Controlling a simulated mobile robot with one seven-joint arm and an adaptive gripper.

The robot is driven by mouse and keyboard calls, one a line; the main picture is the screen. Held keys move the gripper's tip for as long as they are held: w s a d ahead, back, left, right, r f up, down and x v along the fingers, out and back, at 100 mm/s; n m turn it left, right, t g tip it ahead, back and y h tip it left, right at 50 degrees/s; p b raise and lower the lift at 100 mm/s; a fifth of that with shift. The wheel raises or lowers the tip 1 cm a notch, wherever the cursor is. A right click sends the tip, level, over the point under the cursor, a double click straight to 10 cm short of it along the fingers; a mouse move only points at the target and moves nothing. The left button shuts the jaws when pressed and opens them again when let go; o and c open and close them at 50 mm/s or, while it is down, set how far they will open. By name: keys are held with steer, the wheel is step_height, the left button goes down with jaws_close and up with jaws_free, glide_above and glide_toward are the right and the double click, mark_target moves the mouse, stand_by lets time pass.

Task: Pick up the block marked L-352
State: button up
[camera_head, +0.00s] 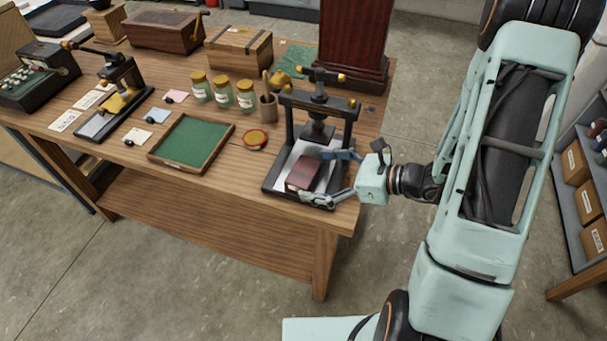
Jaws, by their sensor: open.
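A dark red block (305,172) lies on the pale bed of a black press (290,120) near the right end of the wooden table. No marking L-352 can be read on it at this size. My gripper (321,176) reaches in from the right, low over the press bed. Its jaws are open, one finger by the block's far right side and the other along its near edge. I cannot tell whether either finger touches the block.
The press frame and its screw stand close behind the block. A green-lined tray (228,128), a red-and-yellow tin (255,139) and several jars (222,92) stand to the left. A tall dark red cabinet (352,40) stands behind. Shelves with boxes (575,162) are at right.

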mark_target(307, 172)
steer(key=x, duration=0.4)
steer(key=shift+r, duration=0.1)
steer(key=c, duration=1.3)
steer(key=shift+c, duration=0.2)
